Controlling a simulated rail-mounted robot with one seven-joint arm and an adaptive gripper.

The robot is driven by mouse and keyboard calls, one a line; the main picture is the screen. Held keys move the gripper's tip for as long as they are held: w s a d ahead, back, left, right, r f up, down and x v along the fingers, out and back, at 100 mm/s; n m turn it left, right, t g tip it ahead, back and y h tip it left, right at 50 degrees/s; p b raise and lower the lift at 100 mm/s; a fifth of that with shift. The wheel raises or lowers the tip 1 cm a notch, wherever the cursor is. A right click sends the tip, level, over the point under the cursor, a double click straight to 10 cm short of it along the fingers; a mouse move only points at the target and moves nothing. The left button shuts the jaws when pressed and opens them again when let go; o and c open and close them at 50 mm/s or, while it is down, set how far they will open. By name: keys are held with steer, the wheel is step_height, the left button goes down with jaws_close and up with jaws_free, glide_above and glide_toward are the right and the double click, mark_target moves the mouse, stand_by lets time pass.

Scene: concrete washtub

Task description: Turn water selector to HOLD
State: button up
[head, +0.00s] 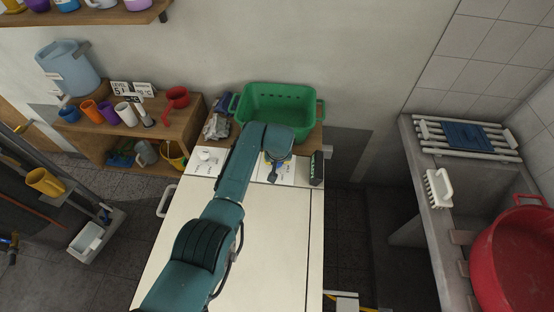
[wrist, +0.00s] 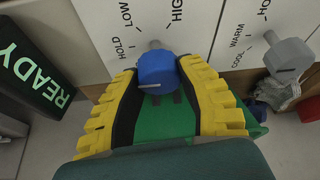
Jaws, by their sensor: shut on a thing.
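The water selector is a blue knob (wrist: 157,72) on a grey shaft, standing out from a white panel (wrist: 100,30) lettered HOLD, LOW and HIGH. My gripper (wrist: 162,88) has yellow ribbed fingers, one on each side of the knob, and is shut on it. A dark line shows on the knob's face; I cannot tell which word it points to. HOLD is printed left of the shaft in the wrist view. In the head view my gripper (head: 275,168) is over the panel at the back of the white machine top (head: 270,240), and my arm hides much of it.
A second, grey knob (wrist: 288,55) sits beside WARM and COOL. A green basket (head: 277,108) stands behind the panel. A concrete tub (head: 430,215) and red basin (head: 515,255) are at right. The machine top's right part is clear.

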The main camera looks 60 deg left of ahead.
steer(key=shift+s+d+f, duration=0.1)
steer(key=shift+f, duration=0.15)
steer(key=o, duration=1.2)
steer(key=shift+r, duration=0.15)
steer(key=shift+r, duration=0.3)
steer(key=v, duration=1.1)
steer(key=shift+r, duration=0.15)
steer(key=shift+d, duration=0.1)
